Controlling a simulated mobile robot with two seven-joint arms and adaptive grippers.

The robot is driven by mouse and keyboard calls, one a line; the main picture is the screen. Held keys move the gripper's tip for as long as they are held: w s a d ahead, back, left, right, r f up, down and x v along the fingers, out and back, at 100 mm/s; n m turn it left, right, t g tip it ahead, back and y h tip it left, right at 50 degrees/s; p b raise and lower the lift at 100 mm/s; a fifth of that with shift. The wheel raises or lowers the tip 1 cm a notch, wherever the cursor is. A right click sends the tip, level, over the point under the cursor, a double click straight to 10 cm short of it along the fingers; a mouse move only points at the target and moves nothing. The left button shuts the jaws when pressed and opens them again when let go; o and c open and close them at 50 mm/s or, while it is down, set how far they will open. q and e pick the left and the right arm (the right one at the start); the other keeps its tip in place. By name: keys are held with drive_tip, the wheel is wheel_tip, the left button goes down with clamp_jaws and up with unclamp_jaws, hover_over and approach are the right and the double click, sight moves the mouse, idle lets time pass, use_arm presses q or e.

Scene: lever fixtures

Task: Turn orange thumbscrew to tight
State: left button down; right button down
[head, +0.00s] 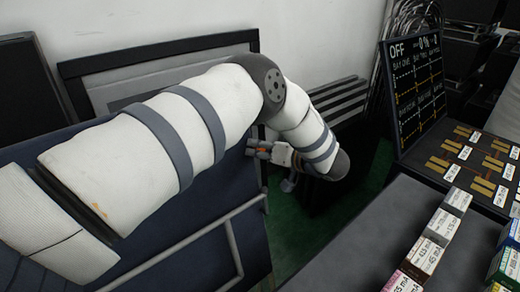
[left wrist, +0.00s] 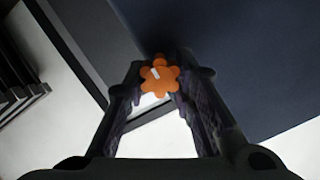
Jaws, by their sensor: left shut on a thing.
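The orange thumbscrew (left wrist: 160,82) shows in the left wrist view as a lobed, star-shaped knob with a short white mark near its upper left. A smaller orange part sits just above it. My left gripper (head: 258,149) has its two dark fingers on either side of the knob, shut on it. In the head view the gripper is small and points left, beside a dark blue panel, with only a trace of orange between the fingers. The words or marks for tight cannot be seen. My right gripper is not in view.
The dark blue panel (head: 185,215) with a grey rail stands at the left, behind my left arm.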

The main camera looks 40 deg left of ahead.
use_arm(q)
drive_tip(key=c, duration=1.3)
unclamp_jaws()
drive_tip(key=v, duration=1.2)
